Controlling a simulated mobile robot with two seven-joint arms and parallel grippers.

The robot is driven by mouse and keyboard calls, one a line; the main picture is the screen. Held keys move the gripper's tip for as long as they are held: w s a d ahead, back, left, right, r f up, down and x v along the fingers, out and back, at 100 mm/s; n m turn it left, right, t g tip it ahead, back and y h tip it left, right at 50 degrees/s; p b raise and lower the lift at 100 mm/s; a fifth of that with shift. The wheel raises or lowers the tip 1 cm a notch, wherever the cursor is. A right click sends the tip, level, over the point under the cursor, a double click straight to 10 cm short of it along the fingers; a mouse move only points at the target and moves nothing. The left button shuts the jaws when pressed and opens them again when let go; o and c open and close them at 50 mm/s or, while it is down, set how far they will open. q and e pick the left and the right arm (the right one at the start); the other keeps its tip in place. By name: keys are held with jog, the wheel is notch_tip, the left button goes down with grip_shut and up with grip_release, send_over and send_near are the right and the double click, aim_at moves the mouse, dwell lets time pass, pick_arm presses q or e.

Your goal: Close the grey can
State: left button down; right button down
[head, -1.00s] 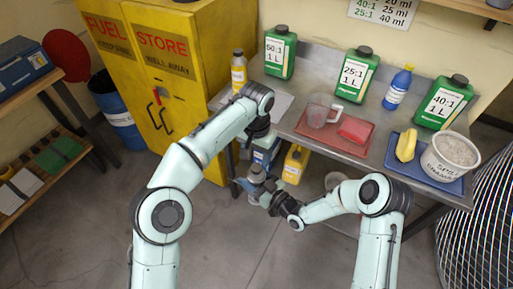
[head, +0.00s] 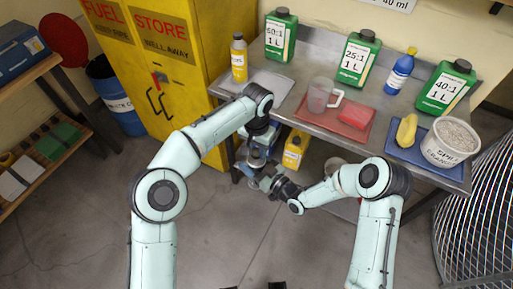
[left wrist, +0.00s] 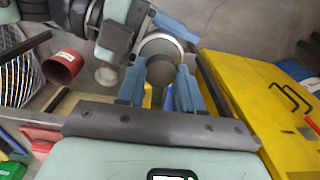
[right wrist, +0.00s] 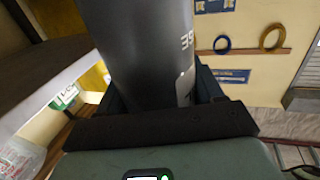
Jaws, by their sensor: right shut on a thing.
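The grey can (right wrist: 150,50) is a dark grey cylinder with pale lettering, filling the middle of the right wrist view. My right gripper (head: 268,182) is shut around its side and holds it in front of the bench. My left gripper (head: 257,150) is above the can, pointing down. In the left wrist view its two blue fingers (left wrist: 160,85) are apart, on either side of a round grey top (left wrist: 170,76). I cannot tell whether they touch it, or whether this is a cap seated on the can. In the head view the grippers hide most of the can.
The metal bench (head: 310,65) holds green bottles, a clear jug (head: 320,94) on a red tray, and a white tub (head: 449,142) on a blue tray. A yellow cabinet (head: 200,60) stands left. A yellow jug (head: 295,150) is under the bench. The floor in front is clear.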

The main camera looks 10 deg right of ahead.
pick_arm(q)
jog(key=c, duration=0.7)
grip_release()
jog(key=shift+o, duration=0.2)
jog(key=shift+r, duration=0.1)
notch_tip(320, 180, up, 12)
